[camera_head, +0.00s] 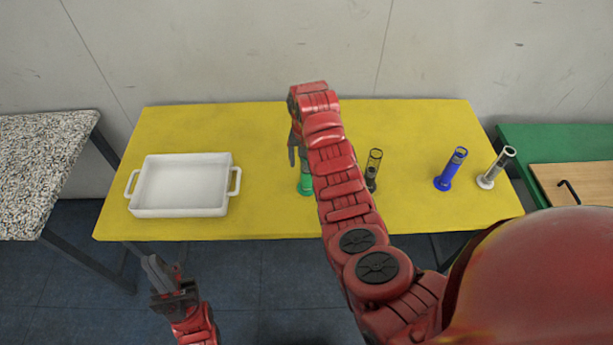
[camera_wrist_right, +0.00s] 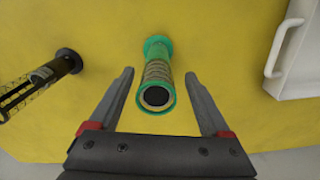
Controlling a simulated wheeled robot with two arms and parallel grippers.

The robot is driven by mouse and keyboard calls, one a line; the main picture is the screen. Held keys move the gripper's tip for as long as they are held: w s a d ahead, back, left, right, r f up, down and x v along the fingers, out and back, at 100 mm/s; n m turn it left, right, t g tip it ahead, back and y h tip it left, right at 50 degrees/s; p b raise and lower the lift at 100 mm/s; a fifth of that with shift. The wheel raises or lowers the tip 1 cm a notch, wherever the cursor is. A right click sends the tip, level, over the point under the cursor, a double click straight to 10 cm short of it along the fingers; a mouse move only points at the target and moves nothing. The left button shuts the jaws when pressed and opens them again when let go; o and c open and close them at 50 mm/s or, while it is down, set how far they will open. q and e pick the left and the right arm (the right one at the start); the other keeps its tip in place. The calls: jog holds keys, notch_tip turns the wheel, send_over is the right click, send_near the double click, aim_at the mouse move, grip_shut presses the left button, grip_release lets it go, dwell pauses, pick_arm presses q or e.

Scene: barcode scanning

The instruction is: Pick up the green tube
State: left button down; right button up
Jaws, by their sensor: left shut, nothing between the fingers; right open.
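The green tube (camera_head: 306,185) stands on the yellow table (camera_head: 270,222), partly hidden behind my right arm in the head view. In the right wrist view the green tube (camera_wrist_right: 157,75) appears between the two fingers of my right gripper (camera_wrist_right: 160,88), with a gap on both sides. My right gripper (camera_head: 293,150) is open and empty, pointing down at the tube. My left gripper (camera_head: 162,275) is shut and empty, in front of the table's near edge, over the floor.
A black tube (camera_head: 373,170) stands just right of my right arm; it also shows in the right wrist view (camera_wrist_right: 40,85). A blue tube (camera_head: 450,169) and a white tube (camera_head: 495,168) stand further right. A white tray (camera_head: 182,186) with handles sits on the left.

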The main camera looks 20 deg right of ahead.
aim_at(305, 187)
notch_tip(305, 187, down, 3)
jog(key=shift+s+d+p, duration=0.1)
jog(key=shift+d+p, duration=0.05)
jog(key=shift+p, duration=0.75)
jog(key=shift+f, duration=0.65)
grip_shut()
